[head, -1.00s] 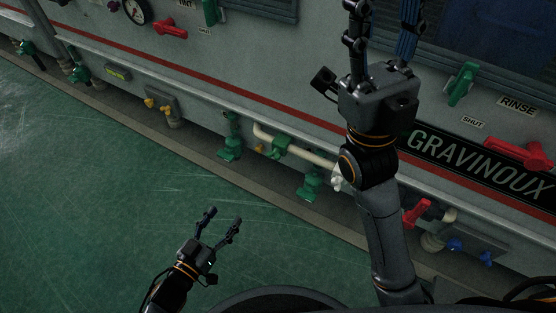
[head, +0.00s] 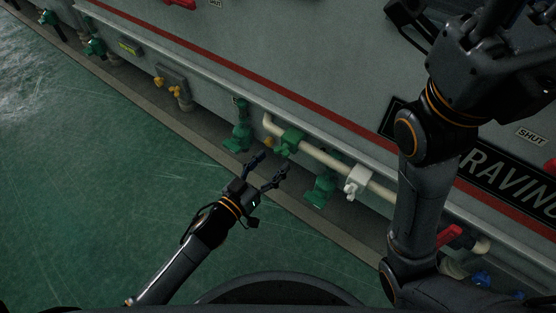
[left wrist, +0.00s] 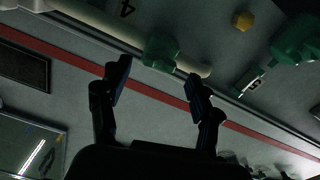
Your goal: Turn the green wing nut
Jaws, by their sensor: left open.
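A green wing-shaped fitting (head: 289,143), which looks like the green wing nut, sits on a cream pipe (head: 322,157) low on the machine's side. In the left wrist view the green fitting (left wrist: 160,50) shows ahead, roughly between the fingertips. My left gripper (head: 270,164) is open and empty, just short of the fitting and apart from it. Its two fingers also show spread in the left wrist view (left wrist: 159,72). My right gripper is at the upper right of the head view, its fingertips cut off by the picture's edge.
Green valves (head: 238,133) (head: 320,190) stand on either side below the pipe. A white fitting (head: 357,182) sits further right on it. A yellow knob (head: 268,141) is close to the pipe's bend. The green floor (head: 110,220) is clear at left.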

